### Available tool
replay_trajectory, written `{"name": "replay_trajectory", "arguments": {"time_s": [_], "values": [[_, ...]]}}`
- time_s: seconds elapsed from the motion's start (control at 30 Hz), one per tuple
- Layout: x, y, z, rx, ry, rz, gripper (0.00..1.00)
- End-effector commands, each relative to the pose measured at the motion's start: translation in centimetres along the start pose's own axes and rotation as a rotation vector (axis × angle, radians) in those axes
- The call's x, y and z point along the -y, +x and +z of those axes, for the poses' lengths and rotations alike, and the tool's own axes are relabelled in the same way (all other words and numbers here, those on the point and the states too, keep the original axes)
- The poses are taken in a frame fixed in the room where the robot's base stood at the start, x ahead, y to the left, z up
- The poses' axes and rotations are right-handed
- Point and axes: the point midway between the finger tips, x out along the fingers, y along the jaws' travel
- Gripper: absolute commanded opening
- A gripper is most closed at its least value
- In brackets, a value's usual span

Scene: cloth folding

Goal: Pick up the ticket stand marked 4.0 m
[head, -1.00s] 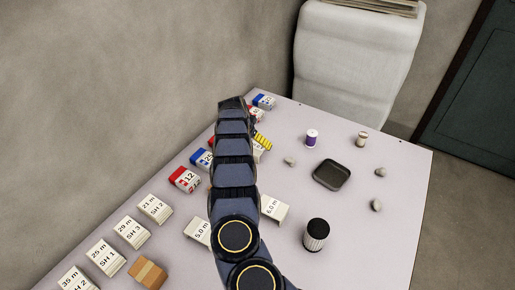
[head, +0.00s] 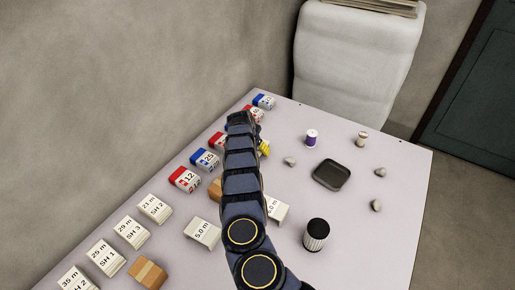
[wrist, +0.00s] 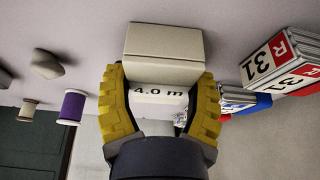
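The cream ticket stand marked 4.0 m (wrist: 165,42) is in the middle of the wrist view, its printed face towards my gripper. My gripper (wrist: 162,78) has yellow ridged fingers spread wide, one on each side of the stand. The fingertips are close to its sides; I cannot tell whether they touch. In the head view my arm hides this stand, and only a bit of my gripper's yellow finger (head: 264,148) shows.
Red-and-white number stands (wrist: 282,62) are close to the right finger in the wrist view. In the head view, the 5.0 m stand (head: 203,232), a dark tray (head: 331,174), a black-and-white spool (head: 316,235) and pebbles are on the table.

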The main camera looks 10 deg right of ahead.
Motion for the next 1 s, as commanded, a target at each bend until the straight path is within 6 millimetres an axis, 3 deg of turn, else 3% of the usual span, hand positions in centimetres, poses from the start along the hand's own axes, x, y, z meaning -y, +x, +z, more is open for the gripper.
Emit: {"name": "replay_trajectory", "arguments": {"time_s": [0.47,0.67,1.0], "values": [[0.1,-0.7,-0.3,-0.002,0.000,-0.001,0.30],[0.1,-3.3,-1.3,-0.001,0.003,-0.004,0.30],[-2.0,-8.7,0.1,0.002,0.001,-0.009,0.30]]}}
